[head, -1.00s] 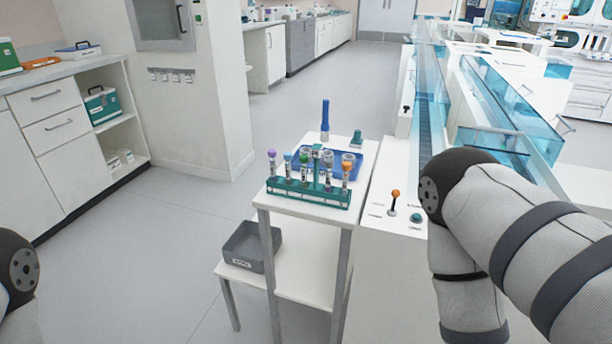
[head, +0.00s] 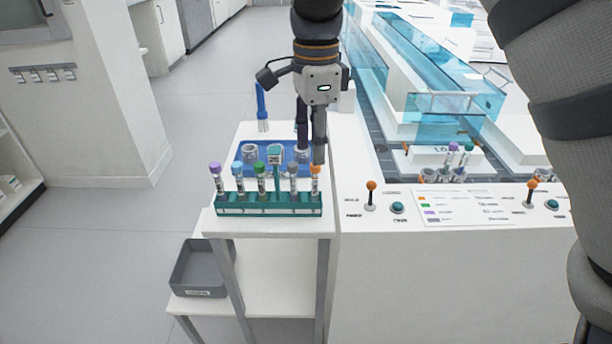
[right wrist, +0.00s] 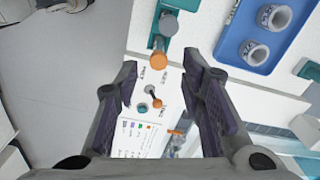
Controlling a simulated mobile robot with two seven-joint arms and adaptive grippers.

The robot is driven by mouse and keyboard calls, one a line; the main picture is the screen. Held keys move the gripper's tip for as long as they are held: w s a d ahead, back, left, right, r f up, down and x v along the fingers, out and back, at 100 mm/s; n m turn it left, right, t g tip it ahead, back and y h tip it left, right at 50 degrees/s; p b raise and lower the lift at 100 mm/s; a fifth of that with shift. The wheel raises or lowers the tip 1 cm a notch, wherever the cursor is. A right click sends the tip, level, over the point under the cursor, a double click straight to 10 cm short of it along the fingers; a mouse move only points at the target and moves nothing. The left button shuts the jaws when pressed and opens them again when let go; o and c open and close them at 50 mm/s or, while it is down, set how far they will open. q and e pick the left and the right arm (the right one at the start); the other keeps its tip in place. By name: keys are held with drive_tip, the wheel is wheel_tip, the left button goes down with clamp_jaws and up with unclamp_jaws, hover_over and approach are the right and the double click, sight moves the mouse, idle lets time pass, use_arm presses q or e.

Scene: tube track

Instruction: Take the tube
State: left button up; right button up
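A teal rack (head: 268,208) holds an upright row of tubes on the small white table. Their caps are purple (head: 215,167), blue (head: 238,166), green (head: 260,168), grey (head: 292,169) and orange (head: 316,168). My right gripper (head: 311,158) points down over the rack's right end, close to the orange-capped tube. The right wrist view shows its fingers (right wrist: 160,80) wide apart and empty. There the orange cap (right wrist: 159,61) lies between and just beyond the fingertips, with the grey cap (right wrist: 168,24) behind it. I cannot tell whether a finger touches it. My left gripper is not in view.
A blue tray (head: 236,142) with ring holders stands behind the rack, and a blue pen-like object (head: 262,105) stands behind that. A white console with an orange-knobbed lever (head: 371,190) and teal button (head: 398,207) adjoins on the right. A grey bin (head: 202,268) sits on the lower shelf.

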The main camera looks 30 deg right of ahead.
sight(315, 184)
wheel_tip(315, 184, down, 10)
drive_tip(key=shift+s+d+r, duration=0.1)
drive_tip(key=shift+r, duration=0.25)
clamp_jaws()
